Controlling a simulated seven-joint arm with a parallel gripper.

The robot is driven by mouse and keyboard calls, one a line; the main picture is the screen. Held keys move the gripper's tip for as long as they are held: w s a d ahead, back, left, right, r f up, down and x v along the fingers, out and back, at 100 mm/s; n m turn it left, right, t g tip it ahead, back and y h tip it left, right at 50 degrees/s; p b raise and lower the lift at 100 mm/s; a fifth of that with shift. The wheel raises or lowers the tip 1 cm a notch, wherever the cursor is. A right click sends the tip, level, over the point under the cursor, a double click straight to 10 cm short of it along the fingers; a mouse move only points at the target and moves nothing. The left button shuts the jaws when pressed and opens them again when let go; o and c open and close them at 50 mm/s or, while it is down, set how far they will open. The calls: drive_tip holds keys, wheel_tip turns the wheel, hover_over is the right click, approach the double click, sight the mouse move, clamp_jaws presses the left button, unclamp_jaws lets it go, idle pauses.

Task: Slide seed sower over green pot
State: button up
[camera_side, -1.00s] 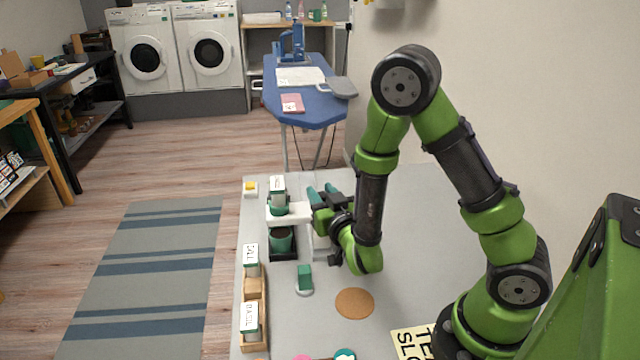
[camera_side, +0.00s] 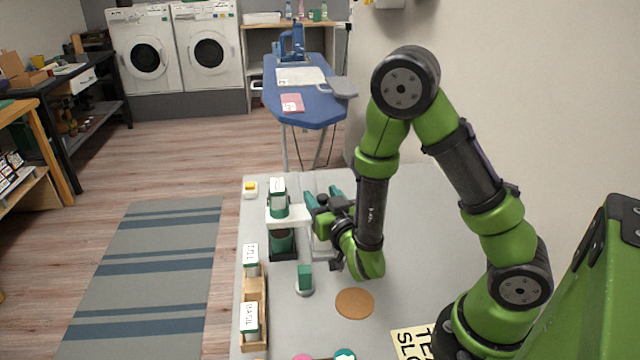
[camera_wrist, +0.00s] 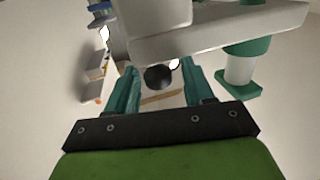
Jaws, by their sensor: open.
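The seed sower is a white arm (camera_side: 290,214) carrying an upright green-and-white labelled hopper (camera_side: 278,198). The green pot (camera_side: 282,243) stands in a black tray just in front of and below the white arm in the side view, its rim partly covered. My gripper (camera_side: 323,196) is open and empty at the sower's right. In the wrist view, a round black knob (camera_wrist: 158,77) shows between the spread teal fingers (camera_wrist: 160,88), touching neither visibly. The white arm (camera_wrist: 220,33) crosses the top there. A green-and-white piece (camera_wrist: 243,65) hangs or stands at the right; I cannot tell which.
A wooden tray (camera_side: 263,341) with labelled seed packets lies at the table's left edge. A small green block on a round base (camera_side: 304,280) and a cork disc (camera_side: 355,303) sit in front of my gripper. A yellow-topped button (camera_side: 250,187) is at the far left corner.

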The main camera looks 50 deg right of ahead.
drive_tip(key=s+d+x, duration=0.1)
drive_tip(key=d+x, duration=0.1)
drive_tip(key=x, duration=1.1)
drive_tip(key=s+d+x, duration=0.2)
drive_tip(key=d+x, duration=0.1)
drive_tip(key=x, duration=1.1)
drive_tip(key=shift+d, duration=0.25)
drive_tip(key=shift+s, duration=0.1)
